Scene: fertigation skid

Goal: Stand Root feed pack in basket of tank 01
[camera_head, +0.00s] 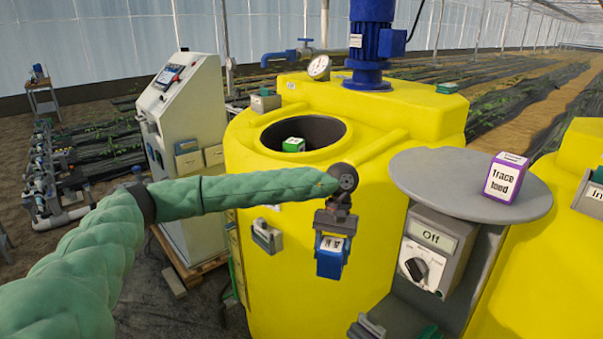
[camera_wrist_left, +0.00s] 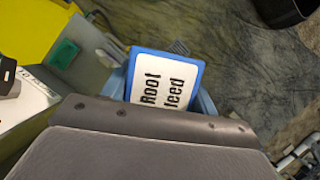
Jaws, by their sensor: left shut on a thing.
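The Root feed pack (camera_head: 330,262) is a small blue box with a white label, and its label reads clearly in the wrist view (camera_wrist_left: 165,82). The pack in my gripper is lower than this opening and outside the tank. The bottom of the opening is hidden. My right gripper is not in view.
A purple and white Trace feed pack (camera_head: 507,178) stands on a round grey table (camera_head: 440,178) at the right. Below it is a switch box (camera_head: 425,262) reading Off. A blue motor (camera_head: 371,45) rises behind the opening. A grey control cabinet (camera_head: 190,130) stands at the left.

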